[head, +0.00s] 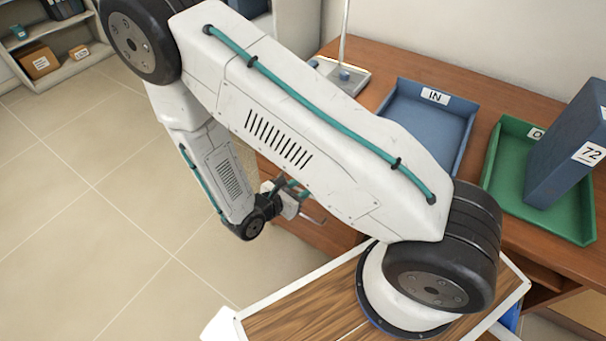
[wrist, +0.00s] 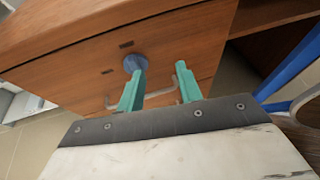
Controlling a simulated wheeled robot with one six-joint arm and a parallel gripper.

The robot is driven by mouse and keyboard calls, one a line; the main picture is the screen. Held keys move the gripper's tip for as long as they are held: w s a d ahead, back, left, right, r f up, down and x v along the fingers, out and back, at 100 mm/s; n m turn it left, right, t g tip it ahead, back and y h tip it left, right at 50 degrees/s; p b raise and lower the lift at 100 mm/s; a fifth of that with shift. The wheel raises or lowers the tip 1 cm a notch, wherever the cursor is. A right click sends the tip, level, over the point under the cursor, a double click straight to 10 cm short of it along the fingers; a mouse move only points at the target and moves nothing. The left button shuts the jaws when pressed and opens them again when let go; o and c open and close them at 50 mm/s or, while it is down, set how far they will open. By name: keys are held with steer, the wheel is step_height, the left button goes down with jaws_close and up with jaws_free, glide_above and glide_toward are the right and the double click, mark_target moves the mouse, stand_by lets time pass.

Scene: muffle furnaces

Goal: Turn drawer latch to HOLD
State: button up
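In the wrist view, a round blue knob (wrist: 134,62), which may be the latch, sits on the brown wooden drawer front (wrist: 85,62). Dark slot-like marks lie near it; I cannot read any HOLD mark or the knob's setting. My gripper (wrist: 161,66) points at this front with its two teal fingers apart. The left finger overlaps the knob's lower edge in view; I cannot tell whether they touch. A thin metal bar handle (wrist: 162,91) runs across the front and shows between the fingers. In the head view my gripper (head: 294,192) is beside the desk, partly hidden by my arm.
The wooden desk (head: 375,62) holds a blue IN tray (head: 408,110), a green tray (head: 505,165) and a blue binder marked 72 (head: 568,145). A stand (head: 342,76) is at the back. The left floor is clear.

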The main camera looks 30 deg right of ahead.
steer(key=w+d+f+n+t+y, duration=0.1)
steer(key=w+d+f+t, duration=0.1)
steer(key=w+d+f, duration=0.2)
steer(key=w, duration=0.2)
steer(key=shift+w+d+n, duration=0.3)
steer(key=shift+w+d, duration=0.05)
steer(key=shift+f+y, duration=0.1)
steer(key=shift+y, duration=0.2)
jaws_close()
